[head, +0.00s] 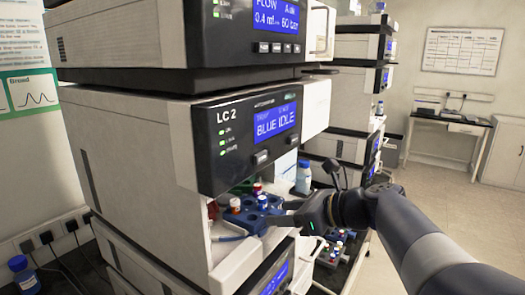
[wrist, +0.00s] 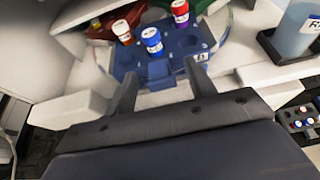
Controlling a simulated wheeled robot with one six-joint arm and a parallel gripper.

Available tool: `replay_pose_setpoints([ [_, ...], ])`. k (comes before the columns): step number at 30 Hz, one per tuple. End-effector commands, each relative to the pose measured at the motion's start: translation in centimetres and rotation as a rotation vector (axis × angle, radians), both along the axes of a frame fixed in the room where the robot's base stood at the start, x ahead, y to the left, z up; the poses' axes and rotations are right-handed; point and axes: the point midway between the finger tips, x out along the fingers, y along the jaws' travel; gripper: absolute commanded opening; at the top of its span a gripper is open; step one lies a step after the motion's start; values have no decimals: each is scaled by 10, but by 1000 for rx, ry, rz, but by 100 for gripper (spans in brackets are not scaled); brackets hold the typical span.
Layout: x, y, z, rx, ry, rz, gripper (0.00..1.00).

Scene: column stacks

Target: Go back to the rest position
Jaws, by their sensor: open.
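My gripper (head: 290,219) is at the open front of the LC 2 module (head: 130,165), whose screen reads BLUE IDLE. In the wrist view its two fingers (wrist: 162,84) are apart with nothing held between them. They reach to the near edge of a blue vial rack (wrist: 187,55). The rack also shows in the head view (head: 247,219), partly hidden by the gripper.
A blue-capped bottle (head: 303,178) stands beside the opening; it shows in a dark holder in the wrist view (wrist: 296,30). A lower rack with several vials (head: 335,250) is below my arm. Another instrument stack (head: 355,95) stands behind. Floor at right is clear.

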Motion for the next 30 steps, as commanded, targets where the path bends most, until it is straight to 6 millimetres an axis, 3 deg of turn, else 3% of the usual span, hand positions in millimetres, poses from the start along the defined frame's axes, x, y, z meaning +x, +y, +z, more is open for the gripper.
replay_pose_setpoints([
  [4, 0, 0, 9, 0, -2, 0, 52],
  [13, 0, -1, 11, 0, -2, -1, 52],
  [20, -1, -1, -3, 0, 2, 0, 52],
  [21, -2, -2, -7, 0, 2, -1, 52],
  [30, -28, -44, 17, -2, -4, -6, 52],
])
